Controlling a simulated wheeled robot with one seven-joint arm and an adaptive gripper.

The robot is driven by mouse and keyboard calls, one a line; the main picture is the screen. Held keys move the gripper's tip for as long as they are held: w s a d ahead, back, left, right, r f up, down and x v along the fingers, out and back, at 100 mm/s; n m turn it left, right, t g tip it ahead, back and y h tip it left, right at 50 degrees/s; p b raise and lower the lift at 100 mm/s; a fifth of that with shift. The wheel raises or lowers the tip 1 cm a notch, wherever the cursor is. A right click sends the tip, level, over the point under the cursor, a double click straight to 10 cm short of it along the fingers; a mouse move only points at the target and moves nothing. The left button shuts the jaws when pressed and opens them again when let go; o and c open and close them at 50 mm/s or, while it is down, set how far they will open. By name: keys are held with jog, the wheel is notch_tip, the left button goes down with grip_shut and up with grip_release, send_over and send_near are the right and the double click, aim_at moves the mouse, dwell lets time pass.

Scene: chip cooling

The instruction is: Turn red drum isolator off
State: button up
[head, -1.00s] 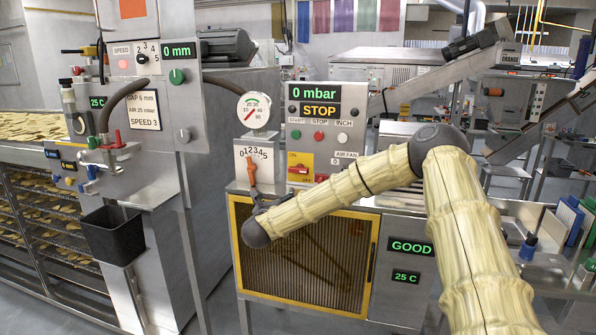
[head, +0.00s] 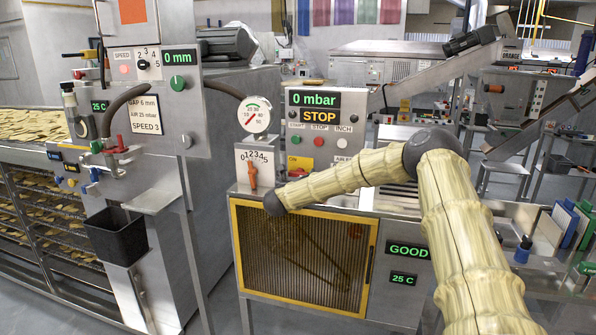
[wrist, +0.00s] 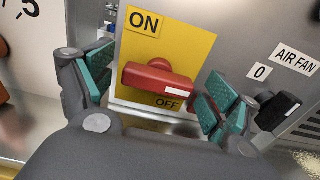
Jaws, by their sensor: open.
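The isolator's red handle (wrist: 158,82) lies roughly crosswise, slightly tilted, on its yellow plate (wrist: 190,42), with ON above and OFF below in the wrist view. My gripper (wrist: 168,78) is open, its teal-padded fingers on either side of the handle. I see no clear contact between the pads and the handle. In the head view, a strip of the yellow plate (head: 294,163) shows above my sleeved arm, which covers most of the isolator. My gripper's fingers are not visible there.
A black AIR FAN knob (wrist: 277,108) sits close beside the right finger. An orange lever (head: 252,177) on a numbered scale stands left of the isolator. Above are the START, STOP and INCH buttons (head: 319,141) and a display reading STOP (head: 319,116).

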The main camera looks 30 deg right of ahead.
jog(key=shift+w+d, duration=0.35)
jog(key=shift+d, duration=0.1)
jog(key=c, duration=1)
jog(key=shift+a, duration=0.15)
jog(key=shift+f, duration=0.1)
